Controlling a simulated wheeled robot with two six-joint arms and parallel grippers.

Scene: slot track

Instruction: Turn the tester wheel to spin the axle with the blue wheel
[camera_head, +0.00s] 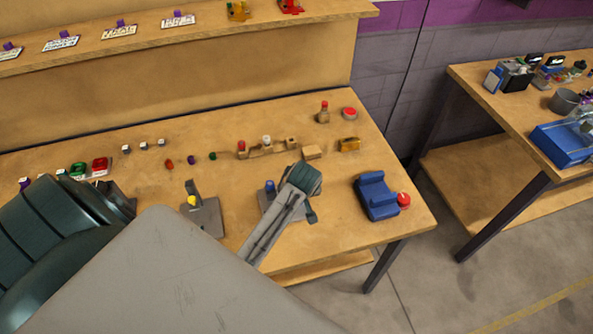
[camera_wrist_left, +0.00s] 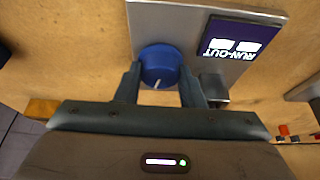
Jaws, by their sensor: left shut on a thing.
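The run-out tester is a grey metal plate with a purple "RUN-OUT" label (camera_wrist_left: 238,42) in the left wrist view. In the head view a small blue part (camera_head: 270,186) shows on the grey tester, and my left gripper (camera_head: 285,193) covers much of the rest. I cannot make out the axle apart from the wheel. My right gripper is not in view.
A grey stand with a yellow part (camera_head: 203,214) is left of the tester. A blue fixture with a red knob (camera_head: 403,200) is at the right. Wooden blocks (camera_head: 262,149) and small parts lie behind. A second table (camera_head: 470,85) stands at the right.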

